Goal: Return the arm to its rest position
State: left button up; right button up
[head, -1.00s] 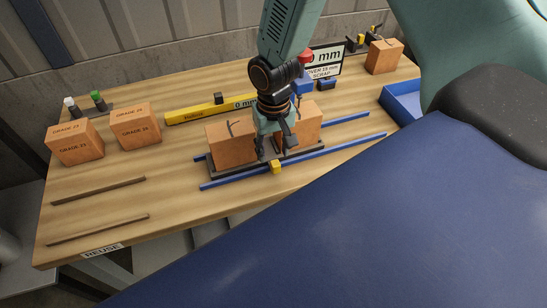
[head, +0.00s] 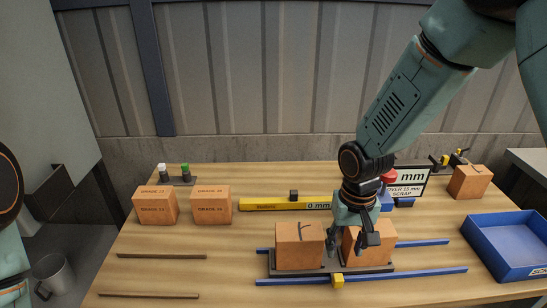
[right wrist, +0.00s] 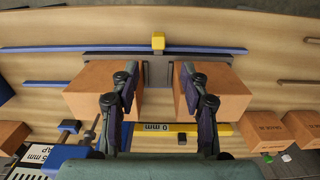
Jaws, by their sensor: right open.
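My right gripper (head: 352,240) is open over the dark carriage plate (head: 262,268), at the two orange blocks on it. The left block (head: 297,246) has a dark crack line on its face; the right block (head: 352,252) is partly hidden behind the gripper. In the right wrist view the open fingers (right wrist: 159,90) are spread, with nothing between them. There the two blocks (right wrist: 84,93) (right wrist: 228,93) lie on either side, their inner ends overlapped by the fingers. Whether the fingers touch them, I cannot tell. My left gripper is out of view.
Blue rails (head: 430,272) and a yellow pointer (head: 337,281) lie at the plate. Two GRADE blocks (head: 156,206) (head: 211,205) stand left, another orange block (head: 470,183) back right. A yellow gauge bar (head: 270,205), sign (head: 407,184) and blue scrap bin (head: 487,254) are near. Front left holds thin strips.

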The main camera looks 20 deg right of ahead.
jog(key=s+a+f+n+y+b, duration=0.1)
jog(key=s+a+f+b, duration=0.15)
jog(key=s+f, duration=0.45)
jog(key=s+a+f+b, duration=0.1)
jog(key=s+f+b, duration=0.25)
jog(key=f, duration=0.75)
jog(key=s+f+n+h+b, duration=0.1)
jog(key=s+f+b, duration=0.5)
jog(key=s+f, duration=0.5)
jog(key=s, duration=0.3)
jog(key=shift+s+a, duration=0.25)
jog(key=shift+a, duration=0.05)
